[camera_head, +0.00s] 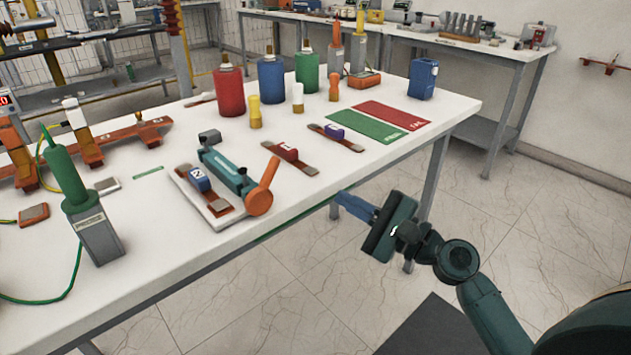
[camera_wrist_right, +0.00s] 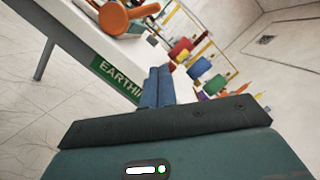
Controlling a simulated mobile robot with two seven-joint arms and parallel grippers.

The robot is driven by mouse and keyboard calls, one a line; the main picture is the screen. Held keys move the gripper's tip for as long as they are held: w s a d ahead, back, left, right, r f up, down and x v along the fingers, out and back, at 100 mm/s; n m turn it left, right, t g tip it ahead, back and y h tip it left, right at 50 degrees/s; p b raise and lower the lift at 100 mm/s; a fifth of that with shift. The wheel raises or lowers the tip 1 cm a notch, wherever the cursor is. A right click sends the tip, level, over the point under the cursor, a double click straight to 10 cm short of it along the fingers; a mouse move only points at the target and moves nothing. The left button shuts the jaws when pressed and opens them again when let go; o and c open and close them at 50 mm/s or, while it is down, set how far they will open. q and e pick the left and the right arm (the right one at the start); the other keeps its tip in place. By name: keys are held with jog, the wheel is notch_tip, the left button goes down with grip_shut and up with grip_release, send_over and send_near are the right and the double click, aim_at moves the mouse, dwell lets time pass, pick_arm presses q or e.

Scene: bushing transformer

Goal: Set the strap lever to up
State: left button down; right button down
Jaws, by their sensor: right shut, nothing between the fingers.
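An orange lever (camera_head: 260,195) with a round disc end sits at the near right end of a teal bar unit on a white plate (camera_head: 222,218), close to the table's front edge. Its arm slants up and slightly right from the disc. The lever also shows in the right wrist view (camera_wrist_right: 128,17), at the top. My right gripper (camera_head: 342,200) has blue fingers that are shut and empty. It is off the front edge of the table, right of the lever and apart from it. The fingers also show in the right wrist view (camera_wrist_right: 158,78). My left gripper is not in view.
Flat strap pieces (camera_head: 288,158) lie right of the lever unit. A green-handled tester (camera_head: 95,228) stands at left. Red, blue and green bottles (camera_head: 270,80) stand behind. A green EARTHING label (camera_wrist_right: 115,78) is on the table's front edge. Floor before the table is free.

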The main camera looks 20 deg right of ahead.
jog(key=p+x, duration=0.2)
jog(key=x, duration=0.8)
jog(key=shift+r, duration=0.15)
pick_arm(q)
jog(key=p, duration=0.1)
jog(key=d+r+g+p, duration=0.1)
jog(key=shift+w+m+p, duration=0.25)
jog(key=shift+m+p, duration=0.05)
jog(key=shift+p, duration=0.05)
pick_arm(e)
jog(key=a+r, duration=0.1)
jog(key=s+a+r, duration=0.1)
jog(key=a, duration=0.1)
jog(key=shift+s, duration=0.2)
jog(key=shift+d, duration=0.1)
pick_arm(q)
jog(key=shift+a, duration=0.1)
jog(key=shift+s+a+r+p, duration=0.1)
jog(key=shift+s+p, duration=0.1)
jog(key=shift+p, duration=0.45)
pick_arm(e)
jog(key=shift+s+a+r+n, duration=0.15)
jog(key=shift+a+r+n, duration=0.2)
jog(key=shift+a+n, duration=0.15)
jog(key=shift+d, duration=0.1)
